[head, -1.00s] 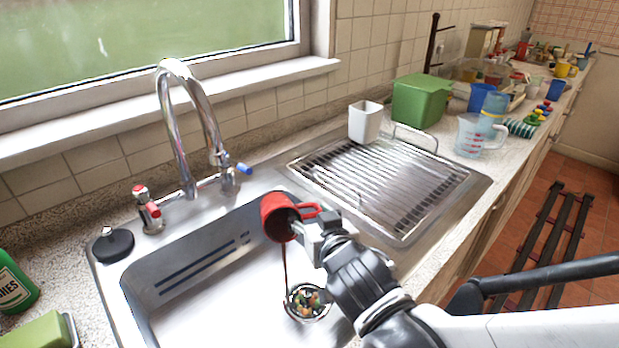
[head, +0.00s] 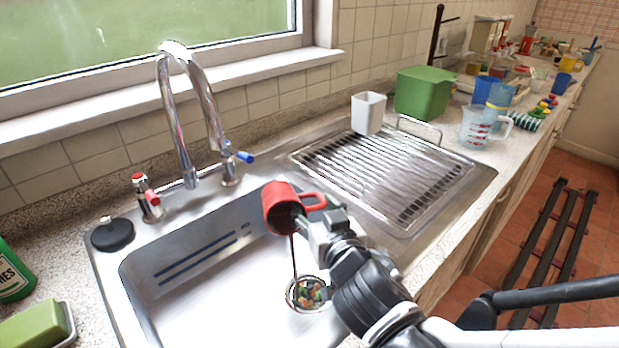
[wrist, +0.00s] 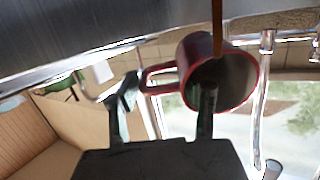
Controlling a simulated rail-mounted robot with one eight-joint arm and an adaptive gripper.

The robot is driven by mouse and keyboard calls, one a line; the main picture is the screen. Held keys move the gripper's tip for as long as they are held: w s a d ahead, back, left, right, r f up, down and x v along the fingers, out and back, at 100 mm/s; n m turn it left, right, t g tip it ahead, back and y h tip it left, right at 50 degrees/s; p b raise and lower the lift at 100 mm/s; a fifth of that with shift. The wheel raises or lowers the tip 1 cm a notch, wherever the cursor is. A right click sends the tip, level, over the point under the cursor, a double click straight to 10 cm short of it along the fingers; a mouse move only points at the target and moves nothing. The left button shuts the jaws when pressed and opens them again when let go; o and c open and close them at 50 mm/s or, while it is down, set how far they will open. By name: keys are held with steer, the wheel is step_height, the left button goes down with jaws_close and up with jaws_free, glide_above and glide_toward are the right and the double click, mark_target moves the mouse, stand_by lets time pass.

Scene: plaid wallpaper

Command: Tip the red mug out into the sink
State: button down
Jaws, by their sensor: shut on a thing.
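The red mug (head: 277,207) is held tilted above the sink (head: 215,312), its mouth facing down and toward me. A thin dark brown stream (head: 293,256) falls from the mug toward the drain strainer (head: 307,294), where small coloured bits lie. My gripper (head: 316,222) is shut on the mug at its handle side. In the wrist view the mug (wrist: 186,60) shows its dark inside and its handle, with one finger at the handle and the other in front of the mouth. The stream (wrist: 216,25) runs from the rim there.
The chrome tap (head: 208,95) stands behind the sink, left of the mug. A draining rack (head: 385,178) lies to the right, with a white cup (head: 368,112), green bin (head: 425,92) and measuring jug (head: 480,127) beyond. Green soap (head: 32,328) is at left.

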steer(key=shift+s+d+r+t+y+b, duration=0.1)
steer(key=shift+s+t+y+b, duration=0.25)
steer(key=shift+t+b, duration=0.95)
steer(key=shift+r, duration=0.4)
steer(key=shift+r, duration=0.15)
steer(key=shift+s+r, duration=0.15)
steer(key=shift+r, duration=0.4)
steer(key=shift+w+f+g, duration=0.25)
steer(key=shift+f+g, duration=0.15)
steer(key=shift+f, duration=0.5)
steer(key=shift+w+g+p, duration=0.2)
steer(key=shift+g+p, duration=0.5)
steer(key=shift+p, duration=0.65)
steer(key=shift+w, duration=0.1)
